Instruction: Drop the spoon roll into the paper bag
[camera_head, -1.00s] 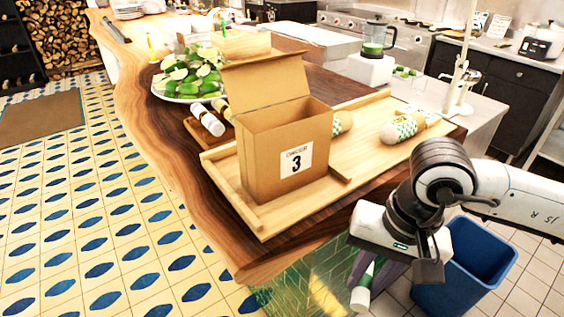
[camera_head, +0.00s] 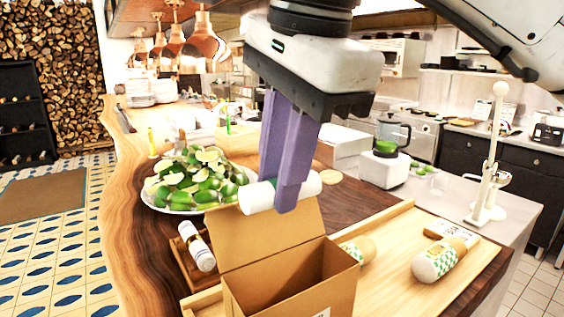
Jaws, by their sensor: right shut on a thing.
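My right gripper (camera_head: 281,190), with purple fingers pointing down, is shut on a white spoon roll (camera_head: 257,198) held crosswise. The fingers hide the roll's middle. In the picture, the roll overlaps the top of the raised back flap of the brown paper bag (camera_head: 318,290). The bag is box-shaped, stands upright and is open at the top; its lower front is cut off by the picture's edge. Whether the roll is directly over the opening, or touches the flap, I cannot tell. My left gripper is not in view.
The bag stands at a pale wooden tray (camera_head: 398,222) holding patterned rolls (camera_head: 438,262). Another white roll (camera_head: 196,246) lies in a small dark tray left of the bag. A plate of limes (camera_head: 190,180) stands behind. Copper lamps (camera_head: 205,45) hang farther back.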

